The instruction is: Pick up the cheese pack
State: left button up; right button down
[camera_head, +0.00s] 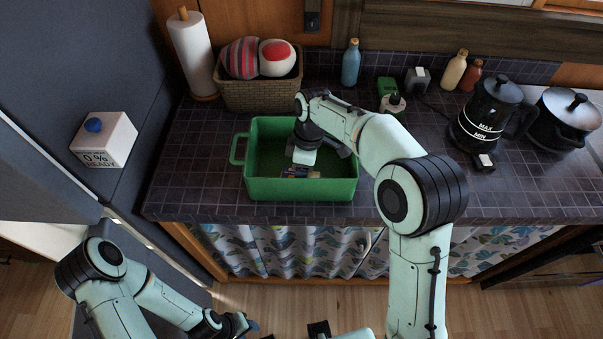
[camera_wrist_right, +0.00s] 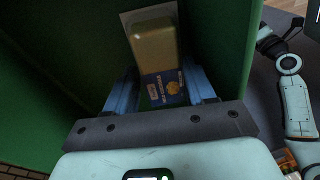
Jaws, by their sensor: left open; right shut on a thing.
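The cheese pack (camera_wrist_right: 154,48) shows in the right wrist view as a yellowish block on a clear backing, with a blue label at its near end. My right gripper (camera_wrist_right: 162,88) is shut on that labelled end, one blue finger on each side. In the head view my right gripper (camera_head: 322,148) is down inside the green tub (camera_head: 255,187), and the wrist hides much of what it holds. My left gripper (camera_head: 243,325) is open and empty, low at the bottom edge of the head view, away from the counter.
A small colourful packet (camera_head: 300,173) shows in the tub near its front wall. A wicker basket (camera_head: 262,95) stands behind the tub, with a paper towel roll (camera_head: 192,55) to its left. A blue bottle (camera_head: 350,64) and a kettle (camera_head: 487,118) stand right. The counter left of the tub is clear.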

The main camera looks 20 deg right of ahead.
pick_arm(q)
jog(key=w+r+p, duration=0.4)
jog(key=r, duration=0.1)
jog(key=shift+w+t, duration=0.3)
pick_arm(e)
notch_tip(320, 180, up, 20)
jog(key=shift+f, duration=0.25)
